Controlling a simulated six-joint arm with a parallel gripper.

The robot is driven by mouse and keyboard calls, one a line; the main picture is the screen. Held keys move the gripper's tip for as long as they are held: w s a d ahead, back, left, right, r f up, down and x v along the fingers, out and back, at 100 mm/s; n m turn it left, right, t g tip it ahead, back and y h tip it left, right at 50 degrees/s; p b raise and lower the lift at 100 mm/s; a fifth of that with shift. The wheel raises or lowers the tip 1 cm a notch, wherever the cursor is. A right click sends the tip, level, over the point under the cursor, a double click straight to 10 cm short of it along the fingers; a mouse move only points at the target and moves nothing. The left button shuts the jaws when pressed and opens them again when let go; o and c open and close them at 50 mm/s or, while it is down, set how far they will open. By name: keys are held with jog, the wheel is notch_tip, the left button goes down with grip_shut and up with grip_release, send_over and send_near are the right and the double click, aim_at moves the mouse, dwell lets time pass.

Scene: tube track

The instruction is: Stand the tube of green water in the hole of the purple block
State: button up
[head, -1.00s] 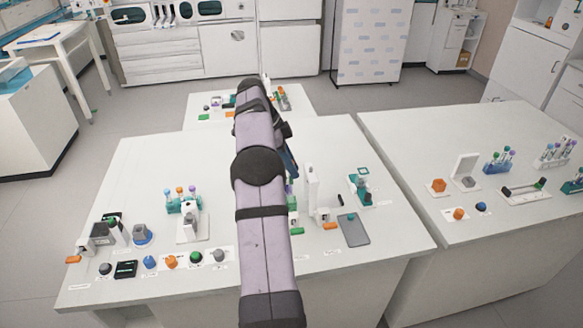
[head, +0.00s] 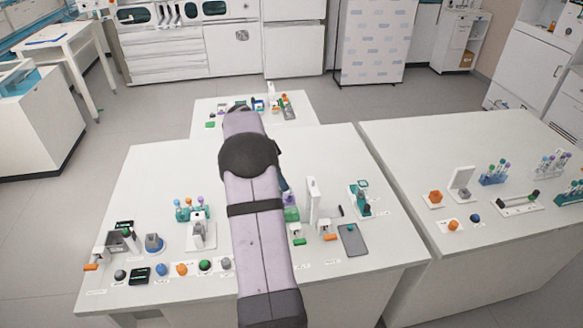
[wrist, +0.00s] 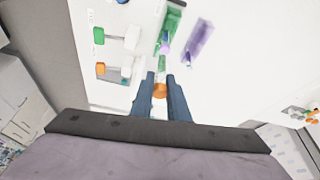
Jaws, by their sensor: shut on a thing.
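In the wrist view my gripper (wrist: 160,82) is shut on a tube whose orange cap (wrist: 160,91) shows between the fingers. The tube's body and the colour of its water cannot be made out. The purple block (wrist: 199,40) is long and translucent, ahead and to the right of the fingers, apart from them. A green block (wrist: 173,30) lies to its left, with a purple-capped tube (wrist: 165,43) at it.
Orange-handled (wrist: 101,69) and green-handled (wrist: 100,34) white fixtures lie left of the blocks. In the head view a tall white upright (head: 312,200) and a grey pad (head: 353,240) are right of my arm. A rack of tubes (head: 192,212) stands to its left.

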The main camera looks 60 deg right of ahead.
jog(key=w+d+f+n+t, duration=0.2)
jog(key=w+n+t, duration=0.3)
jog(key=n, duration=0.9)
jog(key=shift+w+d+f, duration=0.2)
jog(key=shift+w+d, duration=0.5)
jog(key=shift+w, duration=1.05)
jog(key=shift+f, duration=0.15)
jog(key=shift+f+b, duration=1.65)
jog(key=shift+f, duration=0.65)
jog(key=shift+f+b, duration=0.45)
jog(key=shift+f, duration=0.15)
jog(key=shift+f, duration=0.3)
jog(key=shift+f+b, duration=0.3)
jog(key=shift+b, duration=0.1)
